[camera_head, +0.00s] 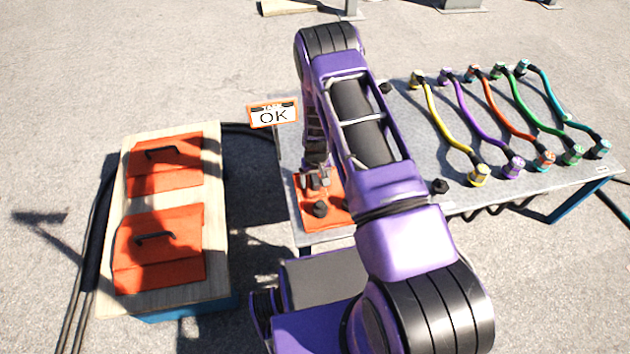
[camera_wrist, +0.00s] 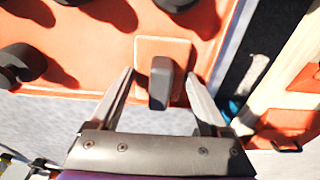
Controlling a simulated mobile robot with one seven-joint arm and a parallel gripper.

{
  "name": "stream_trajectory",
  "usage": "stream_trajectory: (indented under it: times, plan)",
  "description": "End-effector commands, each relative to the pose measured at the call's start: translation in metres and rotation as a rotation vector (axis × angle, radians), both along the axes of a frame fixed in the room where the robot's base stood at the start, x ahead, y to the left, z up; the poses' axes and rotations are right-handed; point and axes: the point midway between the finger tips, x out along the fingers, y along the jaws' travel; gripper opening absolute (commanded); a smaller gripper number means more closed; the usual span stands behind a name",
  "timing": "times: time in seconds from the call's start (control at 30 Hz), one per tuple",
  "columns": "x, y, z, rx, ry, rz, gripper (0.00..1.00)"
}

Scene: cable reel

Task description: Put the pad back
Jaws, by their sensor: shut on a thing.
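In the wrist view the pad (camera_wrist: 161,78) is a small light-orange square with a dark upright grip on it. My gripper (camera_wrist: 161,75) is shut on it, with one fingertip at each side edge and the dark grip between the fingers. Behind it is a larger orange board (camera_wrist: 110,45) with several black knobs. In the head view my gripper (camera_head: 314,178) is low over the orange board (camera_head: 336,216) on the near left corner of the grey table. The pad cannot be made out there, and I cannot tell whether it touches the board.
A wooden-topped bench (camera_head: 214,262) with two orange panels (camera_head: 130,182) with black handles stands to the left. An OK sign (camera_head: 273,117) stands by the grey table's (camera_head: 410,140) left edge. Several coloured cables (camera_head: 448,125) lie at the table's right. My arm hides the middle.

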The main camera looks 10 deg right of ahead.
Motion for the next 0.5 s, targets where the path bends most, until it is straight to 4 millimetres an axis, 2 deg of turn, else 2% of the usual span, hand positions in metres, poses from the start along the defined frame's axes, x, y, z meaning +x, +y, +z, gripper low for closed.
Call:
stream_trajectory:
  times: [0.27,0.3,0.4,0.5]
  plan:
    - [0.0000,-0.0001,-0.0013,0.000,0.000,-0.001,0.36]
    - [-0.0001,-0.0001,-0.0021,0.000,0.000,-0.001,0.82]
    - [0.0000,-0.0001,-0.0016,0.000,0.000,-0.001,1.00]
    - [0.0000,-0.0001,-0.0015,0.000,0.000,-0.001,1.00]
